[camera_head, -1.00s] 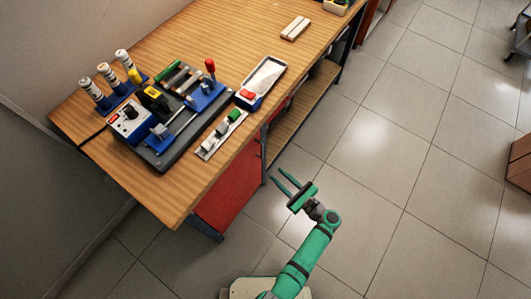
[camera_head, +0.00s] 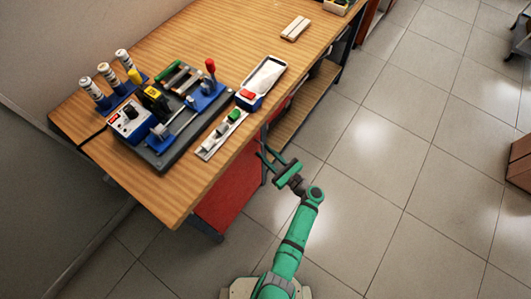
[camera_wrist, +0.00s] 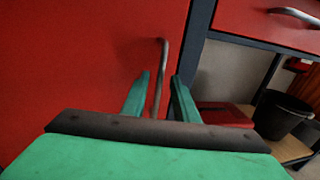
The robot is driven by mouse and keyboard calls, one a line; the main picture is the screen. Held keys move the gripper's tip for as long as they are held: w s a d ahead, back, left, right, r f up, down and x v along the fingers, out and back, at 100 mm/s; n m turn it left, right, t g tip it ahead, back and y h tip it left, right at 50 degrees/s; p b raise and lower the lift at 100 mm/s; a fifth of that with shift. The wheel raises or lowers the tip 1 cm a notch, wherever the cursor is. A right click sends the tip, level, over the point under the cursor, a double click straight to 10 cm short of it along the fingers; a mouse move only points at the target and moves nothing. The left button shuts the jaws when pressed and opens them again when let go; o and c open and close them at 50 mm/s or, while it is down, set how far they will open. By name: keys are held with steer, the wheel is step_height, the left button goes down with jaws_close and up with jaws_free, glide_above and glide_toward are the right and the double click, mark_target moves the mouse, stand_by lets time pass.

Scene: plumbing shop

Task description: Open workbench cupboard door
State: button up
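The red cupboard door (camera_head: 228,192) is under the left part of the workbench (camera_head: 178,208), seen steeply from above. It looks shut. In the wrist view the red door (camera_wrist: 75,60) fills the left side, with a thin metal bar handle (camera_wrist: 160,75) near its right edge. My gripper (camera_head: 264,158) is at the bench's front edge, beside the door. In the wrist view my gripper (camera_wrist: 160,95) is open, and the handle shows between its two green fingers. I cannot tell whether the fingers touch it.
A red drawer front (camera_wrist: 270,25) with a metal handle is to the right, above an open shelf with a black bucket (camera_wrist: 283,115). A vise-like tool station (camera_head: 180,120) stands on the bench. The tiled floor (camera_head: 400,180) to the right is clear.

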steer(key=shift+w+a, duration=0.15)
jaws_close()
stand_by(1.4)
